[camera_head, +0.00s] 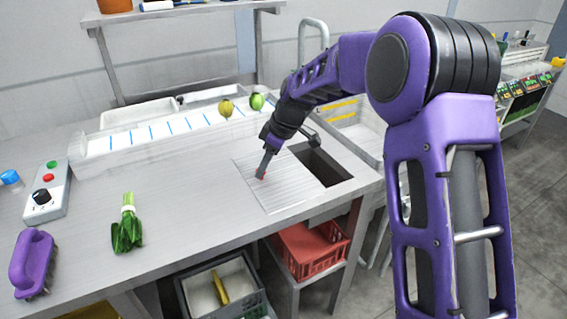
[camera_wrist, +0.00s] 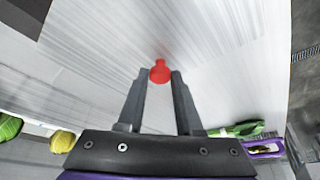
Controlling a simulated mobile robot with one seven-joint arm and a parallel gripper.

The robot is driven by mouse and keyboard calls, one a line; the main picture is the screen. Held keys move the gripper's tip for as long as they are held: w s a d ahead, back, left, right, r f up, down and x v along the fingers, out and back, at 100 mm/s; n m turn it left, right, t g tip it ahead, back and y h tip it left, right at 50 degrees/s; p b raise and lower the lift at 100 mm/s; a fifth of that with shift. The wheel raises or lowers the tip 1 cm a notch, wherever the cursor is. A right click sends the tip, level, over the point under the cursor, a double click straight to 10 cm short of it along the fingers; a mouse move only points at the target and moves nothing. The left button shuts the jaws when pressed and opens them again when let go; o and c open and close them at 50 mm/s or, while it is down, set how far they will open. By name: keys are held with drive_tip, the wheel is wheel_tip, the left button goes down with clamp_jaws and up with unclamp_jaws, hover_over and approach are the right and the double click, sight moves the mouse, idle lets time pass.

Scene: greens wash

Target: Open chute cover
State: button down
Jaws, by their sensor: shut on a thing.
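The chute cover (camera_head: 258,188) is a ribbed pale metal plate lying flat at the right end of the counter. A dark rectangular chute opening (camera_head: 325,168) shows uncovered at the right of the plate. A small red knob stands on the cover; it shows clearly in the wrist view (camera_wrist: 160,71). My gripper (camera_head: 262,172) points down at the cover and is shut on the red knob, with a finger on each side of it (camera_wrist: 160,76). The ribbed cover also fills the middle of the wrist view (camera_wrist: 195,35). The fingers hide part of the knob in the head view.
Bundled greens (camera_head: 127,228), a purple brush (camera_head: 32,262) and a button box (camera_head: 46,195) lie on the left of the counter. A white trough (camera_head: 95,145) with blue marks runs along the back, near round vegetables (camera_head: 226,107). A red crate (camera_head: 312,252) stands below the opening.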

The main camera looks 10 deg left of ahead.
drive_tip(key=shift+s+a, duration=0.45)
drive_tip(key=shift+a, duration=0.3)
drive_tip(key=c, duration=0.6)
unclamp_jaws()
drive_tip(key=shift+d, duration=0.1)
drive_tip(key=shift+o, duration=0.2)
drive_tip(key=p+v, duration=0.2)
drive_tip(key=v, duration=1.5)
drive_tip(key=shift+r, duration=0.3)
